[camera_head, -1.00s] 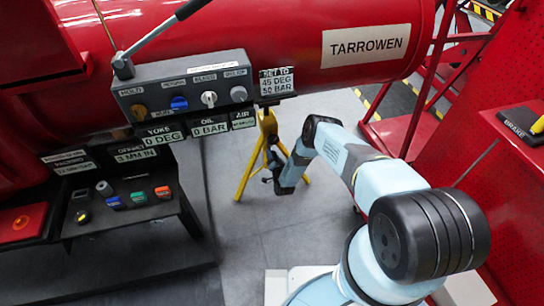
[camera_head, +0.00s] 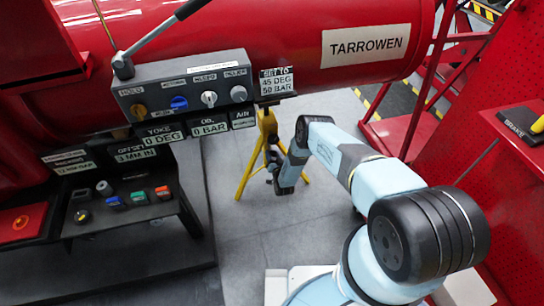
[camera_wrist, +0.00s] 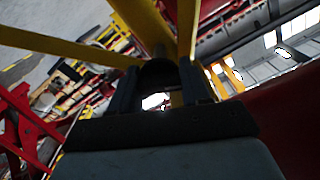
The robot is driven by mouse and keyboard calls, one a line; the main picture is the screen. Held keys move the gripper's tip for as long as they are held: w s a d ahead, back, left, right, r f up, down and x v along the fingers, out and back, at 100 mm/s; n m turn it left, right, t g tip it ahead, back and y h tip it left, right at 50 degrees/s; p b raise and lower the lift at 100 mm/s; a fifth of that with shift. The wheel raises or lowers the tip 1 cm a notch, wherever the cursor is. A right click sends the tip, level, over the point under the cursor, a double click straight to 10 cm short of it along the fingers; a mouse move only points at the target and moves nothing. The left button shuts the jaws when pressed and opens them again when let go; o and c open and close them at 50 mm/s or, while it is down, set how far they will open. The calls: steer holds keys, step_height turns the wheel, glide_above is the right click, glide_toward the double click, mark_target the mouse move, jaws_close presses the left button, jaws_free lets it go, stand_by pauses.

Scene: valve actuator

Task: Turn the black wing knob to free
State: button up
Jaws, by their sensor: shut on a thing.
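In the wrist view, a dark rounded piece (camera_wrist: 158,74), apparently the black wing knob, sits between the two dark fingers of my gripper (camera_wrist: 160,88). My gripper is shut on it. The piece is in shadow, so its wings and any free marking cannot be made out. It is beside the yellow tripod stand (camera_wrist: 145,22), whose legs spread across the top of the view. In the head view, my gripper (camera_head: 272,166) is small and dark against the yellow tripod (camera_head: 246,172), under the red cylinder. The knob cannot be told apart there.
The red cylinder (camera_head: 270,40) with the TARROWEN plate lies above the tripod. A grey control box (camera_head: 180,88) with several knobs and a lever hangs on its front. A lower button panel (camera_head: 120,205) stands at left. Grey floor (camera_head: 265,232) is clear in front of the tripod.

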steer(key=shift+s+d+f, duration=0.15)
steer(key=shift+s+f, duration=0.1)
steer(key=shift+f, duration=0.05)
steer(key=o, duration=0.8)
steer(key=shift+o, duration=1.3)
steer(key=shift+w+r, duration=0.15)
steer(key=shift+r, duration=0.05)
steer(key=v, duration=1.3)
steer(key=shift+s, duration=0.4)
